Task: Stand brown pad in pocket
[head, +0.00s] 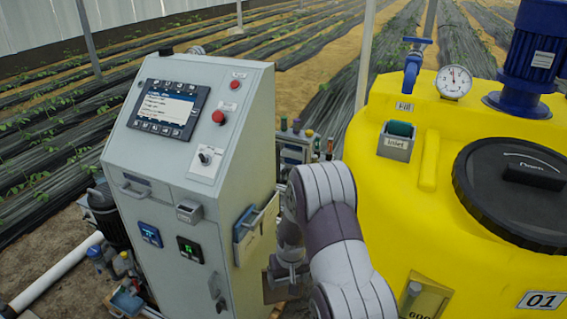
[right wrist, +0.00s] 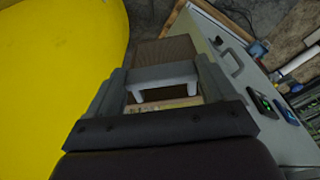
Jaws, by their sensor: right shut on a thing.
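My right gripper (head: 286,272) is beside the grey cabinet's right side, low in the head view, partly hidden by my own arm. It is shut on the brown pad (head: 274,288), which shows as a small brown patch by the jaws. In the right wrist view, the brown pad (right wrist: 165,50) lies between the fingers (right wrist: 162,85) and extends beyond them. A holder with a blue edge and a tan face (head: 256,236) is on the cabinet's right side, above the gripper. I cannot tell whether it is the pocket. My left gripper is out of view.
The grey control cabinet (head: 205,120) stands left of my right arm. The yellow tank (head: 415,200) is close on the right, with a small holder (head: 396,147) marked Inlet. A narrow gap lies between cabinet and tank.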

